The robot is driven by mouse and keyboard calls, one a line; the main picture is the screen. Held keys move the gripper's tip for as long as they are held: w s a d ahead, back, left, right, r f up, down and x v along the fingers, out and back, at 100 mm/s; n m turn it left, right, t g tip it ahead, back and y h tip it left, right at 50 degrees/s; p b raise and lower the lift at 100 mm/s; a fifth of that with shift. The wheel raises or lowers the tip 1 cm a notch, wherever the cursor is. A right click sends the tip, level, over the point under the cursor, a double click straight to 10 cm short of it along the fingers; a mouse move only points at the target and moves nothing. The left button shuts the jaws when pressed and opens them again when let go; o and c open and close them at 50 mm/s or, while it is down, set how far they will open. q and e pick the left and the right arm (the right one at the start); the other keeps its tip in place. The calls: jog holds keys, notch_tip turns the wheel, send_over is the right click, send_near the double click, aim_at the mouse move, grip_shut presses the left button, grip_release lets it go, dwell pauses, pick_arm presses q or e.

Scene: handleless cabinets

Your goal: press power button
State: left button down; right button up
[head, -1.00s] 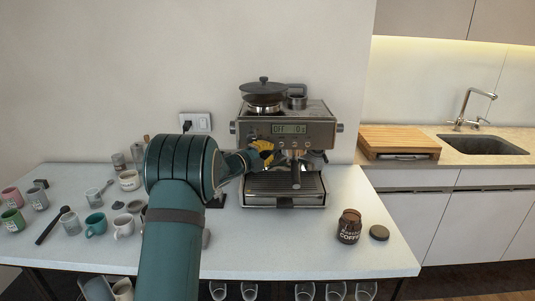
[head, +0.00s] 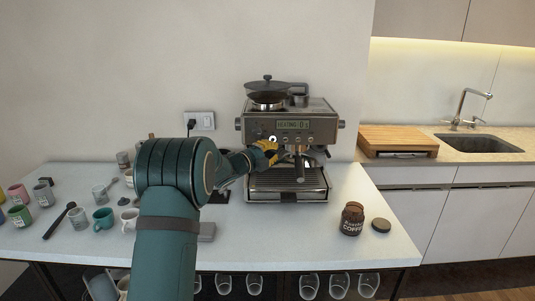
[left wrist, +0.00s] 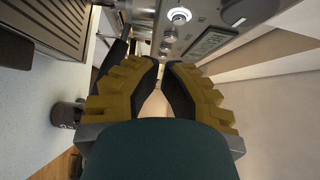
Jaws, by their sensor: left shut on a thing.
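The espresso machine (head: 318,128) stands on the white table. Its display (head: 292,125) is lit and seems to read "HEATING". A round button (head: 272,139) at the left of its front panel glows white; it also shows lit in the left wrist view (left wrist: 179,15). My left gripper (head: 268,150) has yellow and black fingers and is just below this button. In the left wrist view, its fingertips (left wrist: 160,66) are close together, apart from the button. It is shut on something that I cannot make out. My right gripper is not in view.
Several mugs, including a teal mug (head: 103,219), stand at the left. Glasses (head: 340,286) are below the tabletop. The table's front middle is clear.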

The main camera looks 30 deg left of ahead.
pick_arm(q)
jog(key=v, duration=0.9)
jog(key=shift+s+a, duration=0.15)
jog(key=shift+f, duration=0.1)
